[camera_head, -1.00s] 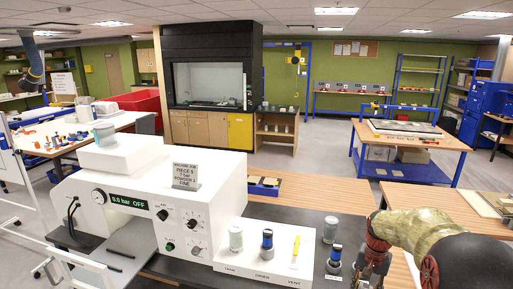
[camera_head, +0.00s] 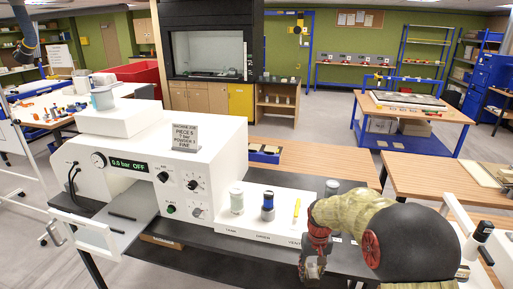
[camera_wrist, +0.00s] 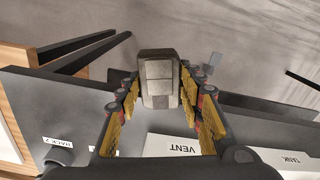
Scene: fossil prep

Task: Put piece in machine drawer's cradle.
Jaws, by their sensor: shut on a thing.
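My gripper (camera_head: 312,264) hangs at the front edge of the dark bench, right of the white machine (camera_head: 190,150). In the wrist view its yellow-padded fingers (camera_wrist: 158,92) are shut on a grey, blocky piece (camera_wrist: 158,70) with lines across its face. The piece is hard to make out in the head view. The machine's drawer (camera_head: 88,236) stands out at its lower left, with a white front and handle. No cradle can be made out inside it. The machine's display reads 0.0 bar OFF.
A sign (camera_head: 185,136) stands on the machine. Open floor lies beyond the wooden tables.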

